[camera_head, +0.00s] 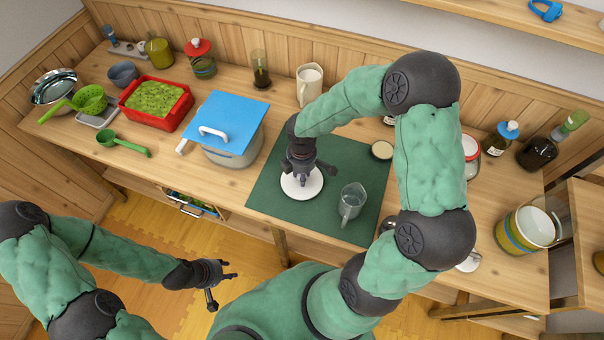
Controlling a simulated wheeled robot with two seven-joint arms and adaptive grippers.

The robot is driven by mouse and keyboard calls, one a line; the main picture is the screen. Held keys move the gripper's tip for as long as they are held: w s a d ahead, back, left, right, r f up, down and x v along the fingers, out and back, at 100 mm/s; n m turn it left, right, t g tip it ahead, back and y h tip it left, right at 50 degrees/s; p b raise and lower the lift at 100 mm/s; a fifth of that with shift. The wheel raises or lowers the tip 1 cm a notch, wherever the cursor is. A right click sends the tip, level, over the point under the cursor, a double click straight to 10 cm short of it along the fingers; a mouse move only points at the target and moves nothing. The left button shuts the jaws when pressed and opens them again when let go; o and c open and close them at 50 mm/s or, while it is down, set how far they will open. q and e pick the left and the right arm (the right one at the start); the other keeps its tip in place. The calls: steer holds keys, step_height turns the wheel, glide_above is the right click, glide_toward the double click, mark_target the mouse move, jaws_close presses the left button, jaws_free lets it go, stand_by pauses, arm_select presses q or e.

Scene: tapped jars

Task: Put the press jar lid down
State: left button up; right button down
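A white round disc (302,188), which looks like the press jar lid, is at the left part of the green mat (268,195). My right gripper (304,178) points down right over its middle. Its fingertips and any knob between them are too small and dark to read, so I cannot tell whether it grips or just hovers. A clear glass jar with a handle (352,200) stands on the mat to the right of the disc. My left gripper (223,287) is open and empty, in front of the counter over the floor.
A white pot (235,148) with a blue board (228,120) on top stands left of the mat. A cream round tub (382,150) sits at the mat's back right. A white pitcher (309,84) stands behind. The mat's front left is clear.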

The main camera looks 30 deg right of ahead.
steer(key=c, duration=0.9)
jaws_free()
steer(key=shift+f, duration=0.1)
steer(key=shift+r, duration=0.25)
step_height(320, 180, up, 12)
steer(key=p, duration=0.4)
steer(key=shift+f, duration=0.1)
